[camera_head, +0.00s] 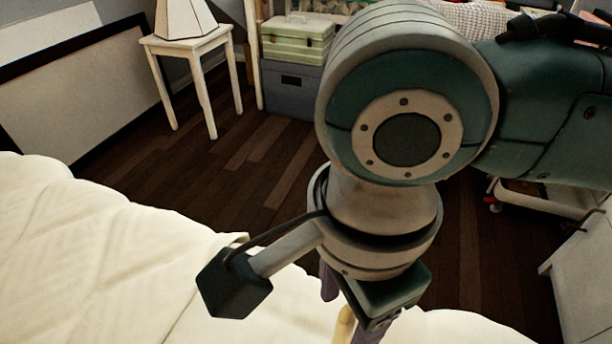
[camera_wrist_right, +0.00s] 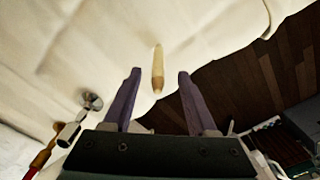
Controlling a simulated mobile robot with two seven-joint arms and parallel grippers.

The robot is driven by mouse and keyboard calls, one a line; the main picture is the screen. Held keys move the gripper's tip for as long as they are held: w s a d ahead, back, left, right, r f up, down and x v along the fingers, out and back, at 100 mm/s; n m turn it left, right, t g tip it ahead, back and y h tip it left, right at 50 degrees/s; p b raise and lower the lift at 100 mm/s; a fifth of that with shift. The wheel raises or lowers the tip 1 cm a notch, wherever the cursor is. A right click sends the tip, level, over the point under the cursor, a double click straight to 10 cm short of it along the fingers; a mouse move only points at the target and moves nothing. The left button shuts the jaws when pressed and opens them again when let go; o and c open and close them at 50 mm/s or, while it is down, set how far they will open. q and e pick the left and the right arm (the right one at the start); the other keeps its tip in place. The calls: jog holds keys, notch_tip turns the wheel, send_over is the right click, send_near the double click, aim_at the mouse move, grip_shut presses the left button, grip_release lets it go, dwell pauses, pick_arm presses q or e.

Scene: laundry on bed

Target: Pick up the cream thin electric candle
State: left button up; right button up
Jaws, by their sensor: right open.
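The cream thin candle (camera_wrist_right: 158,68) lies on the white bed cover (camera_wrist_right: 105,30) near the bed's edge, in the right wrist view. It shows between the two purple fingers of my right gripper (camera_wrist_right: 158,74), pointing roughly along them. The fingers are apart and I see no contact with the candle. A small cream piece (camera_head: 343,326) beside the gripper there may be the candle; I cannot tell. My left gripper is not in view.
A silver round-ended object (camera_wrist_right: 92,101) and a rod with white and red parts (camera_wrist_right: 66,134) lie left of the gripper. Beyond the bed are dark floor (camera_head: 240,180), a white side table (camera_head: 190,42) and stacked boxes (camera_head: 296,38). The bed's left side is clear.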

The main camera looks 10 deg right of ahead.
aim_at(340, 342)
notch_tip(340, 342, down, 3)
jog(key=shift+s+d+f+b, duration=0.1)
jog(key=shift+b, duration=0.3)
grip_shut()
dwell(1.1)
